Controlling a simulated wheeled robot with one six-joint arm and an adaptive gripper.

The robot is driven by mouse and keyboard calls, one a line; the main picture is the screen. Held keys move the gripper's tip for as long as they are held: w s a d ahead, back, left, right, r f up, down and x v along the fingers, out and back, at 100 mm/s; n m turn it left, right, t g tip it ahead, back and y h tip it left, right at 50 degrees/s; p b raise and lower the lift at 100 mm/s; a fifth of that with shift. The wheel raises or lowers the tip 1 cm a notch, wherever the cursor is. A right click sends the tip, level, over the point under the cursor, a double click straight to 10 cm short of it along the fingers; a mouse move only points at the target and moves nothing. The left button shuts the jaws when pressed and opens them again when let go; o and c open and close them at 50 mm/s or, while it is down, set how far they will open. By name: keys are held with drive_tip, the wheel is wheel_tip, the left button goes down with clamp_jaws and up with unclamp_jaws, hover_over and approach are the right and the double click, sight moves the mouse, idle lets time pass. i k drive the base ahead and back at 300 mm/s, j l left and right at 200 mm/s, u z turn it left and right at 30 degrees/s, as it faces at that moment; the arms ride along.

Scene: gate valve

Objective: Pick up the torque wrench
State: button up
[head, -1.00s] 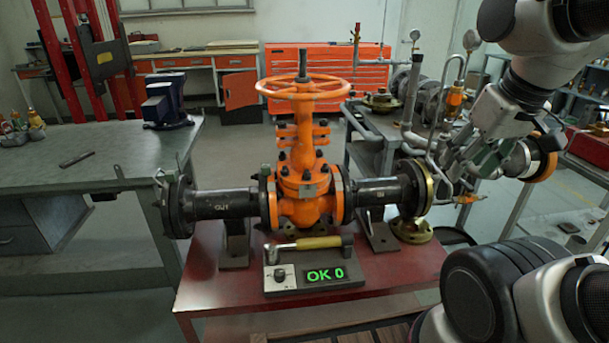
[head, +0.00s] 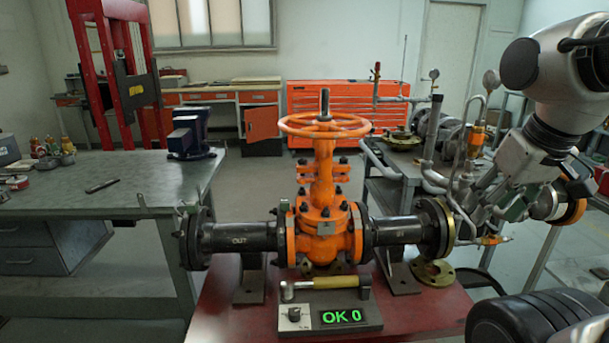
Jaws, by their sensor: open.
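The box stands at the front of the red table, before the orange gate valve (head: 322,220). My gripper (head: 478,216) hangs at the right, by the valve's right pipe flange in the picture and well apart from the wrench. It is open and seems empty. Its fingertips are hard to make out against the pipework behind.
The valve's black pipe ends (head: 240,238) rest on stands on the red table (head: 430,306). A brass flange (head: 433,273) lies at the right. A grey bench (head: 95,213) with a vise (head: 191,136) and a small dark tool (head: 102,186) is at the left.

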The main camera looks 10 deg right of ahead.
sight(288, 284)
drive_tip(key=j+z, duration=0.2)
drive_tip(key=j, duration=0.35)
drive_tip(key=k+j+z, duration=0.1)
drive_tip(key=j+z, duration=0.15)
drive_tip(key=j, duration=0.25)
drive_tip(key=k+j+z, duration=0.2)
drive_tip(key=j, duration=0.35)
drive_tip(key=i, duration=0.1)
